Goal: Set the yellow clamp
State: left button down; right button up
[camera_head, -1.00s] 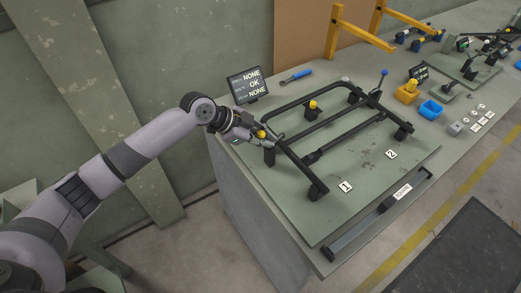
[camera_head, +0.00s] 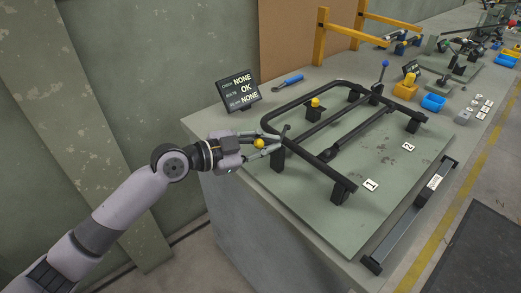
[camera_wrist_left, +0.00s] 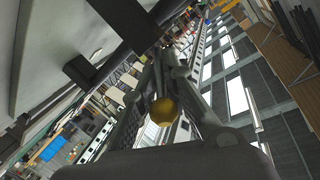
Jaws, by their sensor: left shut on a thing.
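The yellow clamp's round yellow knob (camera_head: 259,143) sits between the fingers of my left gripper (camera_head: 272,143), beside the near left corner of the black tube frame (camera_head: 315,165). The knob also shows in the left wrist view (camera_wrist_left: 165,111), between the fingers and close to the palm. My left gripper is shut on the clamp's handle; the fingers hide most of it. A short dark piece (camera_head: 285,131) stands at the fingertips. A second yellow knob (camera_head: 316,102) sits on a black block inside the frame. My right gripper is not in view.
A status screen (camera_head: 239,91) reads NONE, OK, NONE. A blue-knobbed lever (camera_head: 385,64) stands at the frame's far side. A blue-handled tool (camera_head: 288,81), a yellow block (camera_head: 406,88) and a blue bin (camera_head: 433,102) lie on the bench. The plate around labels 1 and 2 is clear.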

pick_arm(q)
jog(key=shift+w+a+r, duration=0.15)
jog(key=shift+a, duration=0.05)
dwell(0.3)
jog(key=c, duration=1.8)
grip_release()
jog(key=shift+a, duration=0.3)
jog(key=shift+o, duration=0.4)
jog(key=shift+s, duration=0.2)
jog(key=shift+d, duration=0.15)
jog(key=v, duration=1.2)
jog(key=shift+f, duration=0.2)
